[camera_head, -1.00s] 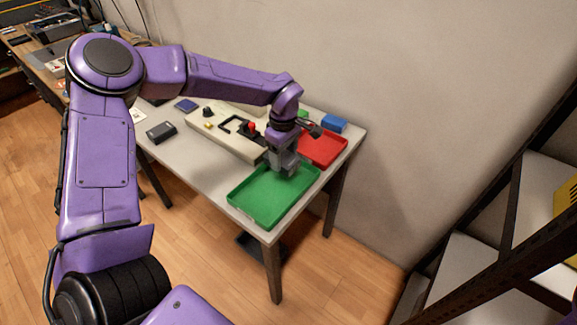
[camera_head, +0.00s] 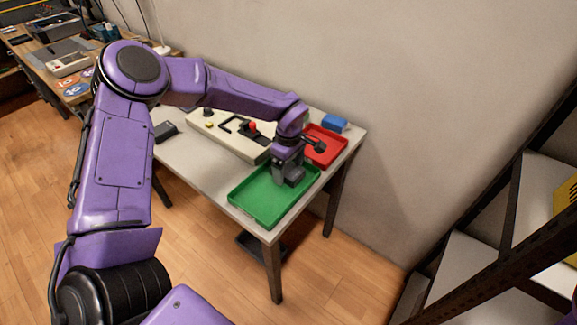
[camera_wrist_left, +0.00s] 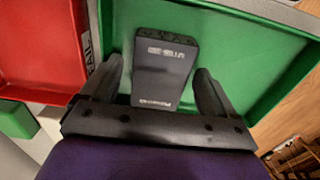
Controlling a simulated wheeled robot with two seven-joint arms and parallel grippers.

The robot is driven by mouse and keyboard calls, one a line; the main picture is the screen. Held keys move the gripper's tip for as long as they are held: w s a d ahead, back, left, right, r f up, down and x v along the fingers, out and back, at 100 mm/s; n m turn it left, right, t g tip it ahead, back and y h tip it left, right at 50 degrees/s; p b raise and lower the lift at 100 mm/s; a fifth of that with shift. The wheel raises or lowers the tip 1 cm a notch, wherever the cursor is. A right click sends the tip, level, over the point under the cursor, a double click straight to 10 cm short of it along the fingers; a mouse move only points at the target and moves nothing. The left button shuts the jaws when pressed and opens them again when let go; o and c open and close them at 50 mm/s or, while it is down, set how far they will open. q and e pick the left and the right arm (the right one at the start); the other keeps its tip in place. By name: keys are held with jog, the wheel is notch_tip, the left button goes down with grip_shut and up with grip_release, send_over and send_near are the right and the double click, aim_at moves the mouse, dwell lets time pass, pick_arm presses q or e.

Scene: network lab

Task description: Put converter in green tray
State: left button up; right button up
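The converter, a small dark box with white lettering (camera_wrist_left: 164,68), is inside the green tray (camera_wrist_left: 238,50) in the left wrist view. My left gripper (camera_wrist_left: 162,85) has its fingers spread on both sides of the box, with green showing between box and fingers. In the head view my left gripper (camera_head: 288,178) points down over the green tray (camera_head: 262,215), toward its back part. The box is mostly hidden by the gripper there. My right gripper is not in view.
A red tray (camera_head: 335,148) sits behind the green one, with a blue block (camera_head: 334,123) beyond it. A beige device with a red knob (camera_head: 225,128) and a dark box (camera_head: 166,131) lie left on the table. A dark rack stands right.

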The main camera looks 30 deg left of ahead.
aim_at(289, 169)
pick_arm(q)
jog(key=shift+r, duration=0.1)
notch_tip(289, 169, up, 12)
jog(key=shift+r, duration=0.15)
dwell(0.3)
